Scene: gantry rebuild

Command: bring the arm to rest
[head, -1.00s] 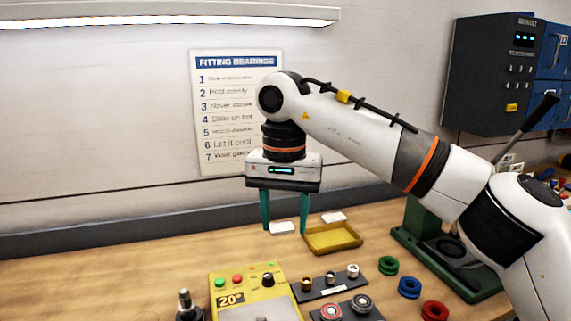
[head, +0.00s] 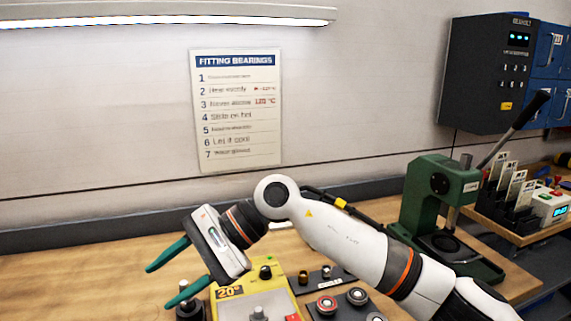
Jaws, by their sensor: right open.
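My right gripper (head: 167,285) is low over the left part of the bench in the head view. Its two green fingers are spread apart, with nothing between them. They point down and to the left, the lower one close to the dark post fixture (head: 190,308). My right arm (head: 345,240) comes in from the lower right and crosses low over the bench. It hides the tray and the coloured rings. My left gripper is out of view.
A yellow control box (head: 235,306) lies just right of the gripper, with a bearing plate (head: 340,303) beside it. A green arbor press (head: 430,200) with a long lever stands at the right, near a card rack (head: 508,190). The wooden bench (head: 80,280) at the left is clear.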

